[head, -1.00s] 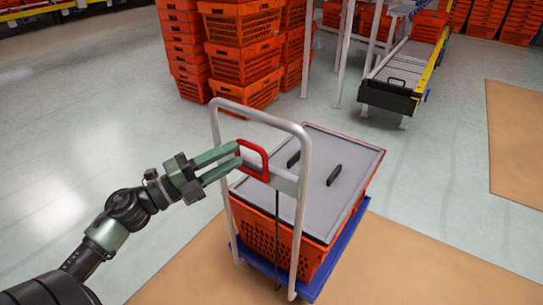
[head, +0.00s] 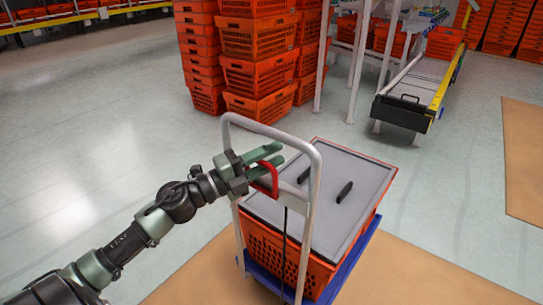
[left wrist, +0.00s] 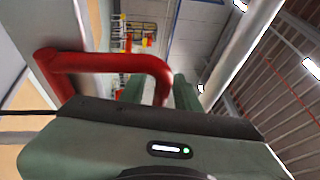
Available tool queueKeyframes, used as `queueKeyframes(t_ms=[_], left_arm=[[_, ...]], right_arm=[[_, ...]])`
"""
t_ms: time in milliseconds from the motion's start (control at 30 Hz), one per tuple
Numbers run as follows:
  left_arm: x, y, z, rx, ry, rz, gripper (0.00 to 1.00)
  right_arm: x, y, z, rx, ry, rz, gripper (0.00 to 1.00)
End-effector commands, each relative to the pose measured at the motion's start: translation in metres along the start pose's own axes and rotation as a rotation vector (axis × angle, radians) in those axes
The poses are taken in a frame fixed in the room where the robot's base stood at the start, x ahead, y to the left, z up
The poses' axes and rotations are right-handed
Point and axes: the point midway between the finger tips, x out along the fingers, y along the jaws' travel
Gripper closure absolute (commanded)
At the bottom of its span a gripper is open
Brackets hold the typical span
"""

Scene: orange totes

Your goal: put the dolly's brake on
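The dolly (head: 357,262) is blue with a pale metal push handle (head: 316,200) standing at its near left end. A red bent lever (head: 274,181) sits on the handle's crossbar. My left gripper (head: 281,154) is at the lever, its green fingers apart and reaching past it. In the left wrist view, the red lever (left wrist: 105,62) crosses in front, and its bent end lies between the two fingers (left wrist: 160,92). Whether the fingers touch it is unclear. My right gripper is not in view.
An orange tote (head: 262,245) with a grey lid (head: 325,222) rides on the dolly. Stacks of orange totes (head: 255,75) stand behind, with a conveyor (head: 405,106) at the back right. The floor to the left is clear.

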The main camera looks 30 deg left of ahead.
Motion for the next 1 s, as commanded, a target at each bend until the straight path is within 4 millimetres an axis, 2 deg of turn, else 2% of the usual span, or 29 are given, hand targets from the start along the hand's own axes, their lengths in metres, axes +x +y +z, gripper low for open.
queueKeyframes(t_ms=[33, 100, 1000], left_arm=[[-0.0001, 0.0001, 0.0, 0.0, 0.0, 0.0, 0.84], [-0.0002, 0.0001, 0.0001, 0.0, 0.0, 0.0, 1.0], [-0.0003, 0.0003, 0.0, -0.001, 0.0, 0.0, 1.0]], right_arm=[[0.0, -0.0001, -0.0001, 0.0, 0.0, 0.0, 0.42], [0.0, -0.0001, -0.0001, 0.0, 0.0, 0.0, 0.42], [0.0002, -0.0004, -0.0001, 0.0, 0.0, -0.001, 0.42]])
